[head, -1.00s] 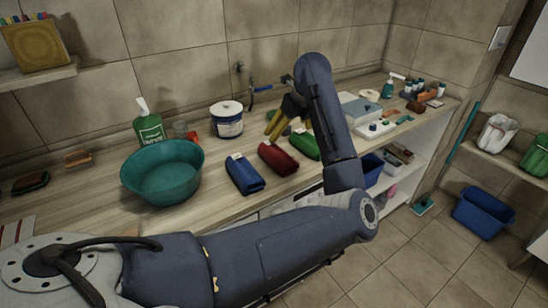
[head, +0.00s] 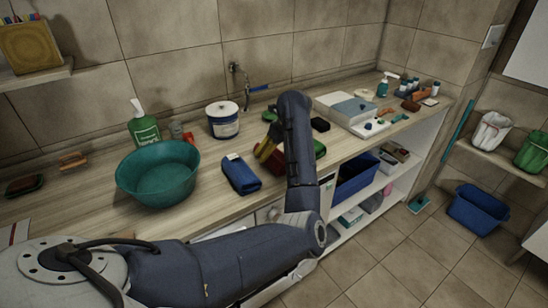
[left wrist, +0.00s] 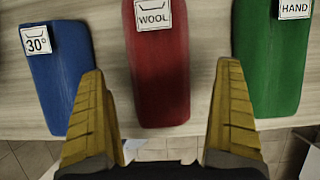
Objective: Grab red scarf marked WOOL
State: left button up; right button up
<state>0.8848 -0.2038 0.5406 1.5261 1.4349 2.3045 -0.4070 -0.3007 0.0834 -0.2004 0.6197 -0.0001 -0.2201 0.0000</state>
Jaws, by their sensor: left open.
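The red scarf (left wrist: 160,85) lies folded on the counter, its white tag reading WOOL at the top of the left wrist view. My left gripper (left wrist: 163,68) is open, its two yellow fingers apart on either side of the scarf's near end in that picture. In the head view, the left gripper (head: 265,151) is over the scarf and hides most of it. I cannot tell whether the fingers touch the scarf or the counter. My right gripper is not in view.
A blue folded cloth (left wrist: 62,80) tagged 30° lies left of the scarf, and a green one (left wrist: 268,65) tagged HAND lies right. A teal basin (head: 158,195) stands further left. The counter's front edge is close.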

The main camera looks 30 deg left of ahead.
aim_at(276, 152)
pick_arm(q)
jog(key=shift+x, duration=2.05)
jog(key=shift+d, duration=0.1)
jog(key=c, duration=1.5)
jog(key=shift+o, duration=0.2)
jog(key=shift+r, duration=0.15)
